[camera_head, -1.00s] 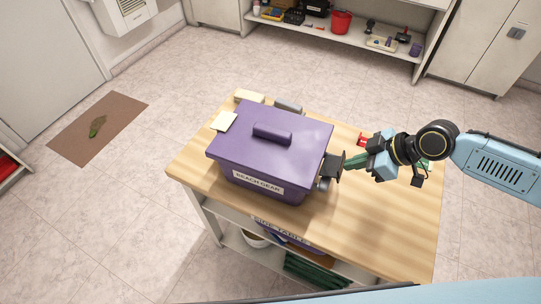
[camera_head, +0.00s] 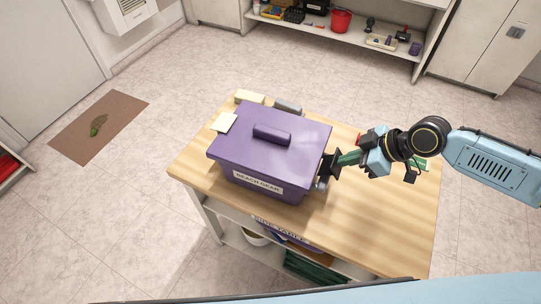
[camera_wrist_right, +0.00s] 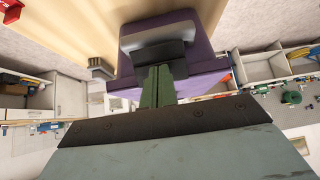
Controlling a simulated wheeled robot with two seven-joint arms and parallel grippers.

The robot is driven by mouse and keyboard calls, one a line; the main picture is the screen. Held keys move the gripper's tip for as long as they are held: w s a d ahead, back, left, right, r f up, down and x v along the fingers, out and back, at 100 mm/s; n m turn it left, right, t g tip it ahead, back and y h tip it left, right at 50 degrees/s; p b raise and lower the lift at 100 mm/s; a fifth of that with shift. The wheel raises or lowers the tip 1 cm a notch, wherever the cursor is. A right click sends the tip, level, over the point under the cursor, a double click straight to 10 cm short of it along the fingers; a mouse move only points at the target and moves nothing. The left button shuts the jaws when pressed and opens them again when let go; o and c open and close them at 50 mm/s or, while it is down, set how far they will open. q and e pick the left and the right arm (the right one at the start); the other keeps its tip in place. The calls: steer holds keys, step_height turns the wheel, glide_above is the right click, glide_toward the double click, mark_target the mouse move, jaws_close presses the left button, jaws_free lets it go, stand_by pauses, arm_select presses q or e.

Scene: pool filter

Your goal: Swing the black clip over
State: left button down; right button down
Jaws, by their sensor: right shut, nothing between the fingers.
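A purple lidded box (camera_head: 268,150) labelled "BEACH GEAR" stands on the wooden table. The black clip (camera_head: 331,164) is at the box's right side, with a grey part (camera_head: 323,184) just below it. In the right wrist view the black clip (camera_wrist_right: 160,54) lies in front of a grey bar on the purple box (camera_wrist_right: 205,62). My right gripper (camera_head: 347,158) is shut, and its green fingertips (camera_wrist_right: 157,72) are at the clip, appearing to touch it from outside. Nothing is held between them. My left gripper is not in view.
A pale block (camera_head: 249,97) and a grey piece (camera_head: 288,106) sit behind the box. The table's right front (camera_head: 375,225) is clear. A small red object is behind my right gripper.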

steer(key=shift+w+a+r, duration=0.2)
steer(key=shift+a+r, duration=0.05)
steer(key=shift+a, duration=0.1)
steer(key=shift+p, duration=0.3)
